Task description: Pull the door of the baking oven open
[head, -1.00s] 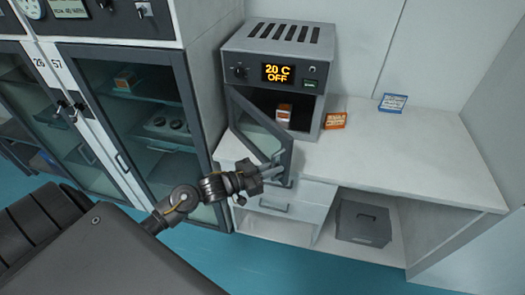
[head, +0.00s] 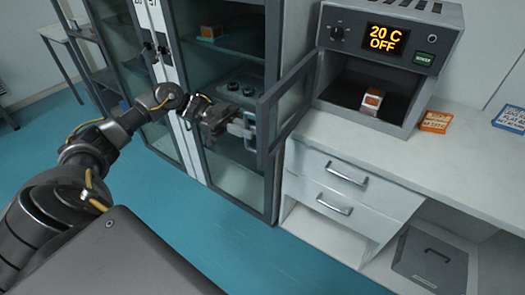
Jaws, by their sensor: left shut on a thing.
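The baking oven (head: 431,92) stands on the white bench, and its display reads "20 C OFF". Its door (head: 288,97), a grey frame with a glass pane, stands wide open, swung out to the left from the left side of the oven. The chamber is exposed, with a small orange-and-white box (head: 372,99) inside. My left gripper (head: 243,124) is shut on the door handle (head: 250,130) at the free edge of the door. The fingertips are partly hard to make out against the dark cabinet. My right gripper is not in view.
Tall glass-door cabinets (head: 232,170) stand left of the bench, close behind the door and my left gripper. An orange label block (head: 435,122) and a blue one (head: 511,119) lie on the bench (head: 460,160). Drawers (head: 335,185) sit below the oven. Teal floor (head: 300,262) is clear in front.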

